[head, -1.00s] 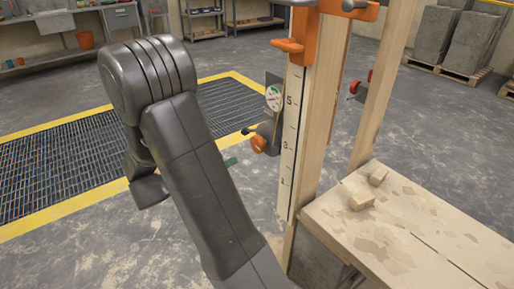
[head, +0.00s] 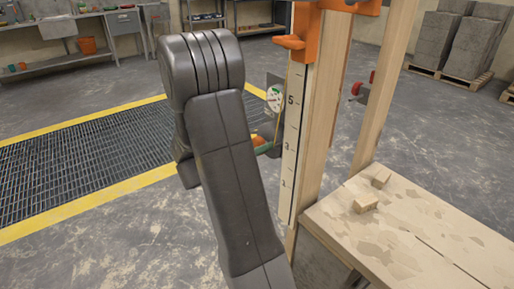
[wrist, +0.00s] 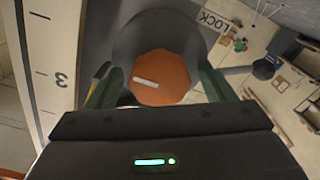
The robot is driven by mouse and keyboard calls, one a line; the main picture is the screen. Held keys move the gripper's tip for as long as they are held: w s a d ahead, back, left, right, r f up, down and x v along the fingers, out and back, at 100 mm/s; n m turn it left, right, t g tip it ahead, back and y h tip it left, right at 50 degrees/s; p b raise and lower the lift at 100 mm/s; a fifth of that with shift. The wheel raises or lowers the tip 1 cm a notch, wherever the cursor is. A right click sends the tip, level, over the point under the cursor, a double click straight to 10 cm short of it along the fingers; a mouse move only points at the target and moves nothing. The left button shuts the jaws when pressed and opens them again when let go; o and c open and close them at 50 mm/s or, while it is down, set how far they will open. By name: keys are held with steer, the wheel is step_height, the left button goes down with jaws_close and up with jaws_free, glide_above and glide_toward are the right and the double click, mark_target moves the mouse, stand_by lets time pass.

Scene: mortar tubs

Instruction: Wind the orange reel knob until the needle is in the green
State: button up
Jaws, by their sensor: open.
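The orange reel knob (wrist: 162,78) faces the wrist camera, with a white mark running roughly sideways on it. My gripper (wrist: 160,88) is open, its green fingers on either side of the knob; I cannot tell whether they touch it. In the head view only a sliver of the knob (head: 258,140) shows behind my arm, and a green fingertip is beside it. The round white dial (head: 274,99) sits above the knob on the post. Its needle is too small to read, and the dial is not in the wrist view.
A dark lever with a ball end (wrist: 264,69) and a LOCK label (wrist: 215,21) are right of the knob. A numbered scale strip (head: 293,140) runs down the wooden post. A workbench (head: 400,225) with two small wood blocks stands at right.

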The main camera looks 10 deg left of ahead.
steer(key=c, duration=1)
